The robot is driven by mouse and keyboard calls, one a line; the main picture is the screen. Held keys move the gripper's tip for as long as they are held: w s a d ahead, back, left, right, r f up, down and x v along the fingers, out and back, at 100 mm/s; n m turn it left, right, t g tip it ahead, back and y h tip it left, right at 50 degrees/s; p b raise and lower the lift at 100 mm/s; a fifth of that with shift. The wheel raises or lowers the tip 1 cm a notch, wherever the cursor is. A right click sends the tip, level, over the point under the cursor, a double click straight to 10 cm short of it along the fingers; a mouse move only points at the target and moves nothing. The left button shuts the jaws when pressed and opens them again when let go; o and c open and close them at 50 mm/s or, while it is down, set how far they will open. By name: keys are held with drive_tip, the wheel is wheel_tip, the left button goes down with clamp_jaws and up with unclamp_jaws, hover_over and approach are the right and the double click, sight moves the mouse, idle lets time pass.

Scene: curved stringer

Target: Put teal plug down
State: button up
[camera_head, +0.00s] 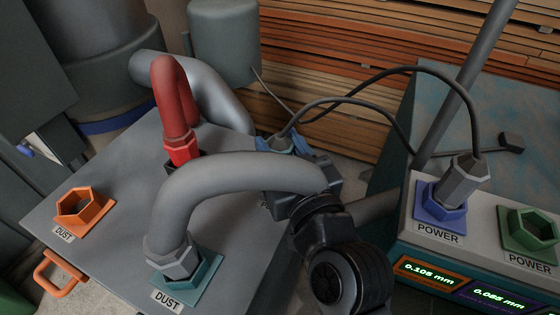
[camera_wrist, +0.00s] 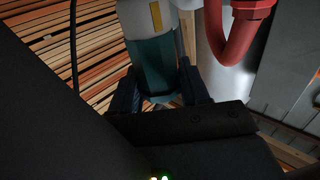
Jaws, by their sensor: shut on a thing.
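My gripper (camera_head: 292,152) is shut on the teal plug (camera_wrist: 153,62), beyond the grey hose and near the bench's right edge. In the wrist view the plug's teal part sits between the two dark fingers (camera_wrist: 158,88), below a pale section with a yellow mark. In the head view only a small part of the plug (camera_head: 280,144) shows, with a dark cable rising from it. The grey hose and my wrist hide the rest. I cannot tell whether the plug touches anything below.
The bench (camera_head: 120,172) has an empty orange DUST socket (camera_head: 80,206) and a teal DUST socket (camera_head: 207,275) holding the grey hose (camera_head: 235,170). A red hose (camera_head: 175,100) stands behind. At right, a blue POWER socket (camera_head: 437,212) holds a grey plug; the green POWER socket (camera_head: 530,232) is empty.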

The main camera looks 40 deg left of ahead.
drive_tip(key=shift+f, duration=2.05)
drive_tip(key=shift+f+b, duration=0.15)
drive_tip(key=shift+b, duration=0.3)
drive_tip(key=o, duration=1.2)
drive_tip(key=shift+b+v, duration=0.85)
drive_tip(key=shift+v, duration=5.15)
